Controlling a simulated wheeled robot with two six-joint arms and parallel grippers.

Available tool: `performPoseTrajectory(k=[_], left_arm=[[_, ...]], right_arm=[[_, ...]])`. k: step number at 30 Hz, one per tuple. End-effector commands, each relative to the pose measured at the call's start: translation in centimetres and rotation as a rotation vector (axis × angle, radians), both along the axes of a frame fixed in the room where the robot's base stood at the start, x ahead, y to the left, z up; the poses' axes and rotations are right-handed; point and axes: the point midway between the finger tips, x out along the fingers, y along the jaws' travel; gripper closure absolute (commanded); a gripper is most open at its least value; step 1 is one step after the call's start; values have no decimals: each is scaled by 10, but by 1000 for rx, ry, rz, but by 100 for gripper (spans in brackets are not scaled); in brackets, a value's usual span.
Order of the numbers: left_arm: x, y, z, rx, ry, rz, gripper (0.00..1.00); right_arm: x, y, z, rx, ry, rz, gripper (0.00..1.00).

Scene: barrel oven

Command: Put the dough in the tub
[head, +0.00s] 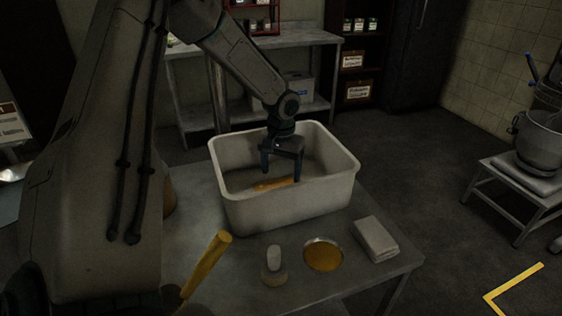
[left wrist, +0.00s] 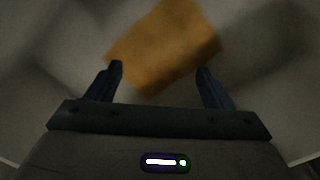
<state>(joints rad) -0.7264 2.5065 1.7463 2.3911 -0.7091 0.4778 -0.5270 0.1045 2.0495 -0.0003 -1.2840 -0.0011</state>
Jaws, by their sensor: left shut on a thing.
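The tub (head: 290,211) is a large, pale, open rectangular box on the table. My left gripper (head: 282,178) reaches down into it from above, with its fingers pointing down inside the walls. The dough (head: 275,185) shows as an orange-yellow piece low in the tub, at the fingertips. In the left wrist view the dough (left wrist: 168,45) is a blurred tan-orange block between and beyond the fingers of my left gripper (left wrist: 160,72), which is shut on it. I cannot tell whether the dough touches the tub floor. My right gripper is not in view.
On the table (head: 385,275), in front of the tub, are a round dish of orange stuff (head: 323,255), a small brush-like tool (head: 274,266), a folded cloth (head: 375,239) and a yellow rod (head: 206,264). A pot (head: 540,140) stands on a stand at right.

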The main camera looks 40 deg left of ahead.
Motion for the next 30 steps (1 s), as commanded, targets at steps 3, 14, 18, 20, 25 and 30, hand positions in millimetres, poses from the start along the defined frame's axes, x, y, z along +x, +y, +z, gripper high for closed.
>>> performPoseTrajectory(k=[3, 14, 18, 20, 25, 30], left_arm=[[0, 0, -15, 2, 2, 0, 84], [1, 0, -21, 1, -2, 0, 84], [1, 0, -22, 1, -2, 0, 84], [0, 0, -24, 0, 1, 0, 20], [0, 0, -23, 0, 1, 0, 4], [0, 0, -23, 0, 1, 0, 4]], right_arm=[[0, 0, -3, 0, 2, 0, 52], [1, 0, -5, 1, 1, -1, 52], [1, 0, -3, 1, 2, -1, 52], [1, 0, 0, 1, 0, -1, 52], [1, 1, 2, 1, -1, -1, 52], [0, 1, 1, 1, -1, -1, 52]])
